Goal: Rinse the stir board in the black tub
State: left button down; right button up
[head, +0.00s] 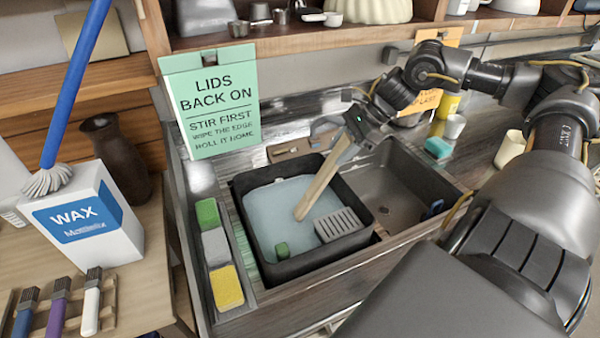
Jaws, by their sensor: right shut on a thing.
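The stir board (322,182) is a long pale wooden paddle. My right gripper (357,134) is shut on its upper end and holds it tilted over the black tub (261,270). The board's lower end is at the cloudy bluish water (270,208) in the tub; I cannot tell whether it dips in or hangs just above. The tub stands in the left part of the metal sink. My left gripper is out of view.
Green (207,214), grey (215,247) and yellow (227,287) sponges line the sink's left ledge. The right basin (400,190) is empty around its drain. A green sign (211,100) hangs behind. A wax box (88,222) and brushes stand on the left table.

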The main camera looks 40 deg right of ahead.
jog(key=shift+f+b, duration=0.15)
jog(key=shift+b, duration=0.35)
jog(key=shift+r, duration=0.35)
jog(key=r, duration=0.1)
jog(key=p, duration=0.1)
jog(key=r, duration=0.1)
jog(key=shift+s+d+r+p, duration=0.3)
jog(key=shift+d+p, duration=0.1)
jog(key=shift+s+d+r+b, duration=0.1)
jog(key=shift+d+r+b, duration=0.05)
jog(key=shift+b, duration=0.15)
jog(key=a+r+v, duration=0.1)
jog(key=v, duration=0.4)
notch_tip(320, 180, up, 8)
jog(key=p, duration=0.4)
send_over(348, 137)
jog(key=s+d, duration=0.4)
jog(key=shift+r, duration=0.15)
jog(key=shift+d, duration=0.1)
